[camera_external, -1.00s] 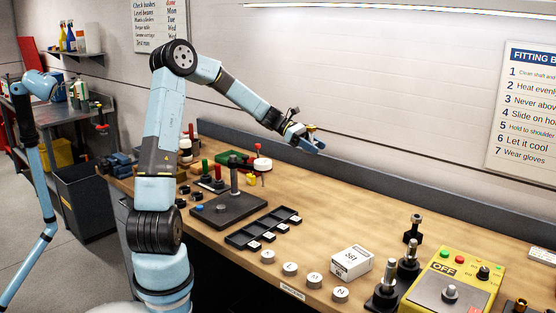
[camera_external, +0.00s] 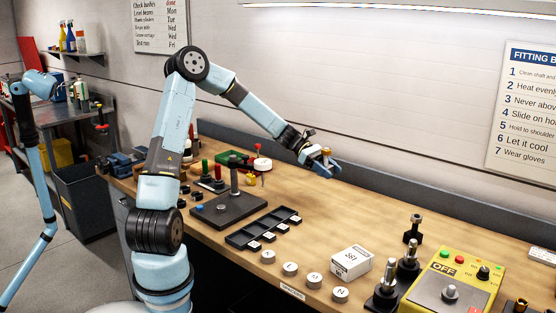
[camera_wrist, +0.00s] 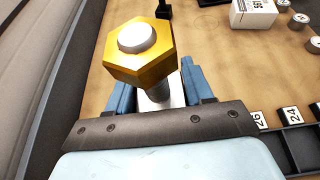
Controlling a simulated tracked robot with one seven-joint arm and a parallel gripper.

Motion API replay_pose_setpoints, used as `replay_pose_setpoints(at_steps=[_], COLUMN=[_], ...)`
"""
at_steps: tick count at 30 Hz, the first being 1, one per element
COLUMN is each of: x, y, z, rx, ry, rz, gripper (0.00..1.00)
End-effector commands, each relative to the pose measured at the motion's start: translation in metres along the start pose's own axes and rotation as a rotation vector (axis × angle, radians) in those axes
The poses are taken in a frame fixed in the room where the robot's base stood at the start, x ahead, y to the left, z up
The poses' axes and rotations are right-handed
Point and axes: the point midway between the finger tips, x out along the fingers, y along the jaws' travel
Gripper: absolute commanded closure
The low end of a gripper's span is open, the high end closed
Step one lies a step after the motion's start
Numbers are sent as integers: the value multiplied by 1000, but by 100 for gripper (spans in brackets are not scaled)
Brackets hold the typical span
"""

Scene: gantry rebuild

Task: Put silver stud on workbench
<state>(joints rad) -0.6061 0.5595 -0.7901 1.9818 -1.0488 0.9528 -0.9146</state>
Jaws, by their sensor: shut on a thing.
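My gripper (camera_external: 325,164) is shut on the silver stud (camera_wrist: 137,37), which carries a gold hexagonal piece (camera_wrist: 150,68) around its pale round top. In the wrist view the stud's grey shank sits between the blue fingers of my gripper (camera_wrist: 158,95). In the external view the held piece is small and only its gold part shows clearly. My gripper is above the back part of the wooden workbench (camera_external: 335,218), apart from its surface; the bench also shows in the wrist view (camera_wrist: 225,65).
A dark plate with an upright post (camera_external: 232,210) and a black compartment tray (camera_external: 262,230) stand left of the clear bench area. A white box (camera_external: 351,262), round labelled discs, black stands and a yellow control box (camera_external: 455,275) are toward the front right. A grey back rail (camera_external: 400,190) borders the bench.

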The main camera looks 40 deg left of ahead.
Motion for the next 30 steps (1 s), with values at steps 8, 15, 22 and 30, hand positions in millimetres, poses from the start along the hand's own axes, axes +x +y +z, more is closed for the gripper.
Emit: replay_pose_setpoints(at_steps=[8,15,22,30], x=[20,38,55,63], y=[45,82,105,117], z=[-14,-32,-57,-68], rx=[0,-2,-1,0], ry=[-4,-3,-2,-2], rz=[-2,-1,-1,0], gripper=[98,98,98,98])
